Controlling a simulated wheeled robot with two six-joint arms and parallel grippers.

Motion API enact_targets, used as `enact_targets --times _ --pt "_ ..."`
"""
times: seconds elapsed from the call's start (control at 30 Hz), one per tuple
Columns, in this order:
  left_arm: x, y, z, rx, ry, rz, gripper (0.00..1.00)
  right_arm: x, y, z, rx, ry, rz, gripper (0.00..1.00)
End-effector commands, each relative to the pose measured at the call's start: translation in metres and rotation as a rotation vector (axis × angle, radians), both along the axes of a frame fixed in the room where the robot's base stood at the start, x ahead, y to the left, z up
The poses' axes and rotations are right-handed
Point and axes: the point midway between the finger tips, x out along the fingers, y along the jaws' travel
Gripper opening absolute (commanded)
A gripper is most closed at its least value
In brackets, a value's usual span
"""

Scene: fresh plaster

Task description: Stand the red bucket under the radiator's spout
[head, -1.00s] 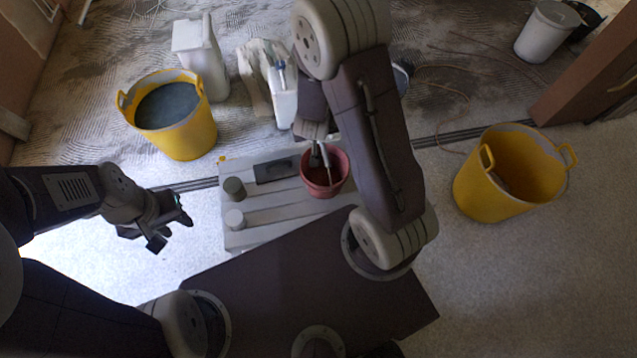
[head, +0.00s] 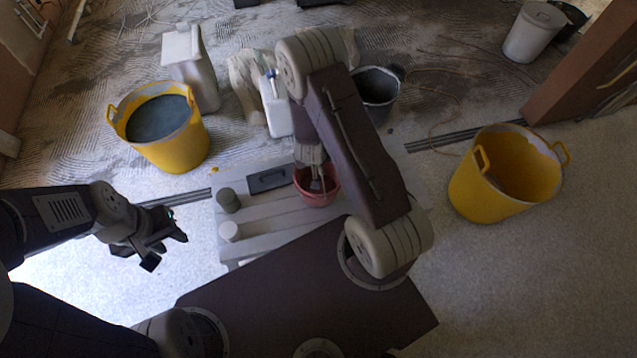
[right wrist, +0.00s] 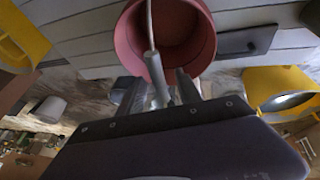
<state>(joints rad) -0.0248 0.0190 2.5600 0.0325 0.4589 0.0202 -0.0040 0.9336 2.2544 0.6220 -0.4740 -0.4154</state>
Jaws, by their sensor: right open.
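The red bucket (head: 318,194) stands on a grey bench (head: 270,221) in front of me; it fills the top of the right wrist view (right wrist: 190,40). My right gripper (head: 316,178) points down at the bucket's opening. In the right wrist view its open fingers (right wrist: 173,88) are at the near rim; contact cannot be told. A pale rod (right wrist: 150,30), perhaps the bucket's handle, crosses the opening to the fingers. My left gripper (head: 168,245) is open and empty, left of the bench. I cannot make out the radiator or its spout clearly.
A dark trowel (head: 268,180) and two small cylinders lie or stand on the bench. A filled yellow tub (head: 180,150) is at the left, another yellow tub (head: 470,190) at the right. A black bucket (head: 378,95) and white jugs stand behind.

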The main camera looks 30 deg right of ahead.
Motion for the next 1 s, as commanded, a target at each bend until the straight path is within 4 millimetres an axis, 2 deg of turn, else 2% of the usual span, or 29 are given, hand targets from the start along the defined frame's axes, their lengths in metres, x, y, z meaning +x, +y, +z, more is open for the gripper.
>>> enact_targets --times 0.07,0.27,0.4,0.43,1.0 --pt "0.0 0.0 -0.0017 0.0 0.0 0.0 0.36 0.0014 -0.0018 -0.0057 0.0 0.001 -0.002 0.41" --pt "0.0 0.0 -0.001 0.0 0.0 0.0 0.36 0.0021 -0.0018 -0.0051 0.0 0.0 -0.001 0.41" --pt "0.0 0.0 -0.001 0.0 0.0 0.0 0.36 0.002 -0.0016 -0.0051 0.0 0.0 -0.001 0.03" --pt "0.0 0.0 -0.001 0.0 0.0 0.0 0.36 0.002 -0.0016 -0.0051 0.0 0.0 -0.001 0.0" --pt "0.0 0.0 -0.0011 0.0 0.0 0.0 0.36 0.0018 -0.0015 -0.0052 0.0 0.0 -0.001 0.0"
